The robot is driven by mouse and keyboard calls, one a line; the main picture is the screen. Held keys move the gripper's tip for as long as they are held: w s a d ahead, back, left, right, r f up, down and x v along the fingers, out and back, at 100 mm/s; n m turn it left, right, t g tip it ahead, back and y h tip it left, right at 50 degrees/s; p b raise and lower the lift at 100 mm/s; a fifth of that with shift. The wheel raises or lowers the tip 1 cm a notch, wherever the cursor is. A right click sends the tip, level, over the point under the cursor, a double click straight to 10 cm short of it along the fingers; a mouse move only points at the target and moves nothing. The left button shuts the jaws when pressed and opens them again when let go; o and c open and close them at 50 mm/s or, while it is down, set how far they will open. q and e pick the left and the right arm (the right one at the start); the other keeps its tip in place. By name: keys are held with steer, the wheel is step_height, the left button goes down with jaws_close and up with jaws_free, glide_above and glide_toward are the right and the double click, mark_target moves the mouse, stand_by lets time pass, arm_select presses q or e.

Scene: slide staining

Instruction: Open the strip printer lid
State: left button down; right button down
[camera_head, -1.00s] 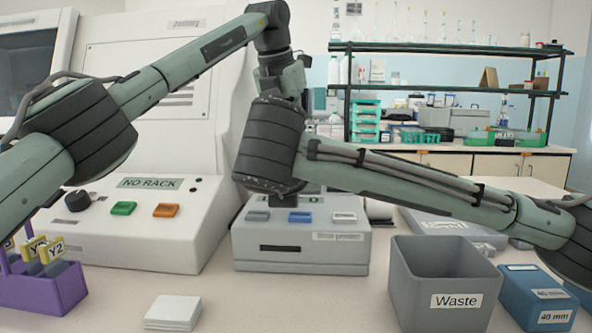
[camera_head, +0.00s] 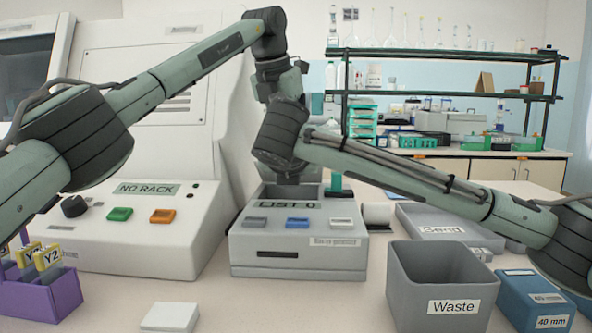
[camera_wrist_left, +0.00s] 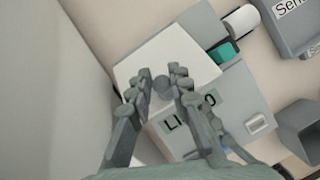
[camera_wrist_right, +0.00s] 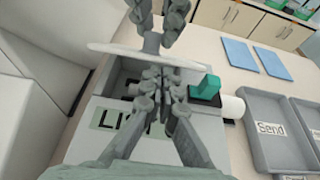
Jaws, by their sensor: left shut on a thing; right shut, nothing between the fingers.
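The strip printer (camera_head: 297,258) is a grey box with a "LIST 0" display and several buttons. Its top shows an open compartment (camera_head: 291,192) behind the display. The lid, a pale flat plate, shows from above in the left wrist view (camera_wrist_left: 165,55) and nearly edge-on in the right wrist view (camera_wrist_right: 105,49), raised above the compartment. My left gripper (camera_wrist_left: 166,83) is shut on the lid's round knob (camera_wrist_right: 151,42). My right gripper (camera_wrist_right: 159,76) is shut and empty, just in front of the lid and over the compartment. In the head view my right arm hides both grippers and the lid.
A machine with a "NO RACK" panel (camera_head: 135,228) stands left of the printer. A teal part (camera_wrist_right: 205,90) and a paper roll (camera_wrist_right: 232,106) are at its right. The waste bin (camera_head: 405,290) and "Send" tray (camera_head: 412,222) stand further right. A white stack (camera_head: 170,317) lies in front.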

arm_select(q)
steer(key=shift+w+a+f, duration=0.1)
steer(key=shift+a+f, duration=0.2)
arm_select(e)
steer(key=shift+w+d+r, duration=0.15)
steer(key=shift+w+r, duration=0.4)
steer(key=shift+r, duration=0.35)
arm_select(q)
steer(key=c, duration=1.4)
jaws_free()
steer(key=shift+a, duration=0.1)
steer(key=shift+f, duration=0.1)
steer(key=shift+d, duration=0.2)
arm_select(e)
steer(key=shift+f, duration=0.1)
